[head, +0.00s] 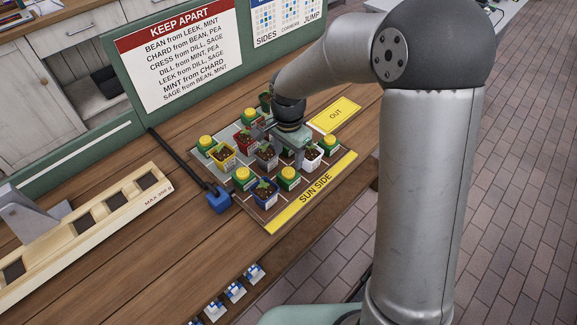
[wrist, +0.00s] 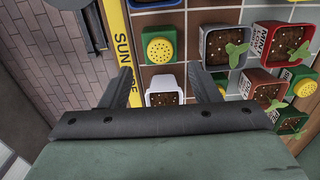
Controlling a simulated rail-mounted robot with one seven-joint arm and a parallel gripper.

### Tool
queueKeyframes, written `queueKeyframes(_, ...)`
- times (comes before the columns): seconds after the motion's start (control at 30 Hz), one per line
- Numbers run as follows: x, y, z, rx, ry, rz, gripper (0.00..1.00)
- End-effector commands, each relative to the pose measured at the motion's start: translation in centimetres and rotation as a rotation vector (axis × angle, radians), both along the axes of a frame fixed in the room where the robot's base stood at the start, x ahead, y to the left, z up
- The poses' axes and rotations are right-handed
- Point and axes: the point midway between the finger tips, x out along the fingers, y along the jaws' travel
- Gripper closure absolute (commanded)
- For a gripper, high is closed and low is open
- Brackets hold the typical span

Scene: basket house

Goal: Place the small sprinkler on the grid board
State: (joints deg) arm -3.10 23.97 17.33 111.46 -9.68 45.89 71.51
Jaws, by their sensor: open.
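Several green blocks with round yellow tops look like sprinklers and sit on the grid board (head: 276,212). One sprinkler (head: 206,143) is at its left corner, another (head: 243,178) at the front left, and another (head: 330,145) near the right. I cannot tell which is the small one. My gripper (head: 292,150) is over the right half of the board, pointing down, open and empty. In the wrist view, my gripper's fingers (wrist: 164,82) are on either side of a white pot (wrist: 163,97), and a sprinkler (wrist: 159,46) sits just beyond it.
A yellow OUT plate (head: 334,115) lies behind. A blue-headed tool (head: 219,200) lies left of the board. A wooden rack (head: 85,235) stands further left.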

Motion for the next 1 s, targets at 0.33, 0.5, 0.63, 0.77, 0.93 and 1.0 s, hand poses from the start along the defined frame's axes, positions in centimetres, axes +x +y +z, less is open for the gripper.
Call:
queueKeyframes(0.33,-0.1,-0.1,2.3,-0.001,0.001,0.001,0.44)
queueKeyframes(0.5,-2.3,-2.5,4.3,-0.024,-0.012,0.098,0.44)
queueKeyframes(0.63,-7.4,-6.9,7.0,-0.055,-0.02,0.284,0.44)
queueKeyframes(0.77,-13.7,-10.6,8.7,-0.06,-0.023,0.488,0.44)
queueKeyframes(0.93,-20.1,-13.1,8.9,-0.036,-0.035,0.699,0.44)
queueKeyframes(1.0,-21.6,-13.5,8.7,-0.027,-0.041,0.754,0.44)
